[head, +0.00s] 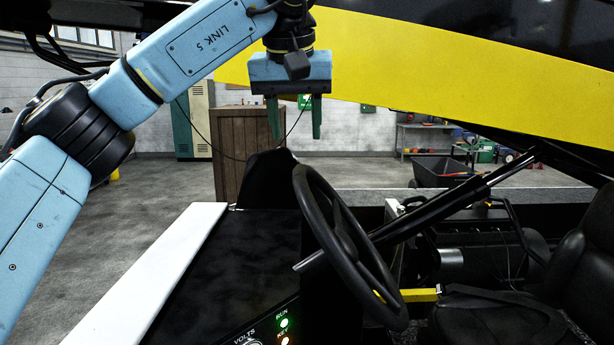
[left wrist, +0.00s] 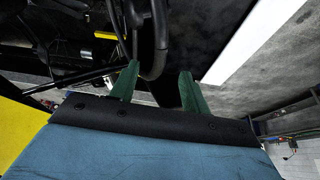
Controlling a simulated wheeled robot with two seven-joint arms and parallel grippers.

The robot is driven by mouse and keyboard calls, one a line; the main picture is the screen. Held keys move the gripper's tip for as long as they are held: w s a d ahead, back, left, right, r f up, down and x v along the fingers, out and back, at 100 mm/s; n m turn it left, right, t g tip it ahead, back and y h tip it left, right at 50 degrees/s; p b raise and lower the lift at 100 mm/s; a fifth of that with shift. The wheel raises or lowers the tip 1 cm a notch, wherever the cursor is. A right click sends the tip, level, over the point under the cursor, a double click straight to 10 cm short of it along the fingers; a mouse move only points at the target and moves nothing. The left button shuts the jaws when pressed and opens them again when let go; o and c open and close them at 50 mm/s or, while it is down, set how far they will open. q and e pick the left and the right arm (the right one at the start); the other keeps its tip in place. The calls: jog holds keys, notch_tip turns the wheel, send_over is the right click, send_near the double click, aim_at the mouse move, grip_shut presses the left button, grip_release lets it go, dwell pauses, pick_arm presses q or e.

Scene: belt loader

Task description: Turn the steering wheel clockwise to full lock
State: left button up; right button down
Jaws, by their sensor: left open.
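The black steering wheel (head: 352,243) stands tilted on its column in the lower middle of the head view. In the left wrist view part of its rim (left wrist: 160,38) shows at the top, beyond the fingertips. My left gripper (head: 296,136) points down, open, with two green fingers. It is above and a little left of the wheel's top and appears clear of the rim. In the left wrist view the gripper (left wrist: 158,80) has nothing between its fingers that I can see held. My right gripper is not in view.
A black console with a lit panel (head: 283,323) and a white ledge (head: 150,275) lie left of the wheel. A yellow beam (head: 430,70) crosses above. A dark bar (head: 450,205) runs behind the wheel. A black seat (head: 585,250) is at right.

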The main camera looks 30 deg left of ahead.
aim_at(299, 174)
pick_arm(q)
jog(key=x, duration=0.5)
jog(key=shift+s+a+f, duration=0.1)
jog(key=shift+a+f, duration=0.05)
jog(key=shift+f, duration=0.25)
jog(key=x, duration=0.4)
jog(key=shift+w+f+p, duration=0.1)
jog(key=shift+w+p, duration=0.15)
jog(key=shift+p, duration=0.1)
jog(key=shift+w+f, duration=0.2)
jog(key=shift+f, duration=0.5)
jog(key=shift+w, duration=0.1)
jog(key=shift+c, duration=0.2)
grip_shut()
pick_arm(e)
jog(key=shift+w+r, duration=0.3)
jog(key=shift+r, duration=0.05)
